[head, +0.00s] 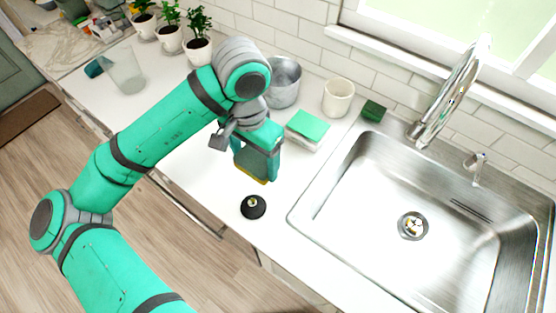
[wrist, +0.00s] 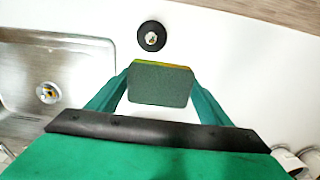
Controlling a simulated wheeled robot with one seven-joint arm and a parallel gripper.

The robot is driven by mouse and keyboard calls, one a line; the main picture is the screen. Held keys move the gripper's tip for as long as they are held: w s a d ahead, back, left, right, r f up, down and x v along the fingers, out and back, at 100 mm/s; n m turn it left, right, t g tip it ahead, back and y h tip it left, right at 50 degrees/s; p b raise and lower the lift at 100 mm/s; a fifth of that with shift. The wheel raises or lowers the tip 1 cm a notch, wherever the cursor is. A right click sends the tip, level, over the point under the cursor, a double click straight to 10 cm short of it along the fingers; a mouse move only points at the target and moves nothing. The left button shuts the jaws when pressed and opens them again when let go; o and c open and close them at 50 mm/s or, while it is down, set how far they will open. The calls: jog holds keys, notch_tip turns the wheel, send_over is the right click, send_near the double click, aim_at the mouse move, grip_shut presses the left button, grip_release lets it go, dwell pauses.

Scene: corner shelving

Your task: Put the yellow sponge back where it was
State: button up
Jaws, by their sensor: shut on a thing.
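The yellow sponge (head: 250,166) has a dark green scouring face and a thin yellow edge. My gripper (head: 257,163) is shut on it and holds it over the white counter, left of the sink. In the wrist view the sponge (wrist: 160,86) sits between the two fingers of my gripper (wrist: 160,80), with its dark green face toward the camera and its yellow edge at the far end. I cannot tell whether it touches the counter. Another dark green sponge (head: 373,111) lies behind the sink's left back corner.
A black round stopper (head: 254,207) lies near the counter's front edge, close to the held sponge. Behind my gripper are a green-topped stack (head: 308,129), a metal pot (head: 285,87) and a white cup (head: 338,99). The sink (head: 350,205) opens to the right.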

jog(key=w+d+f, duration=0.1)
jog(key=f, duration=0.1)
jog(key=w+d+f, duration=0.3)
jog(key=w+f, duration=0.1)
jog(key=shift+d+f, duration=0.2)
jog(key=shift+d, duration=0.2)
jog(key=shift+w+d+f, duration=0.1)
jog(key=shift+f, duration=0.85)
jog(key=shift+w+d+f, duration=0.1)
jog(key=shift+f, duration=0.85)
jog(key=shift+f, duration=0.15)
jog(key=o, duration=1.1)
notch_tip(320, 180, up, 12)
jog(key=shift+r, duration=0.2)
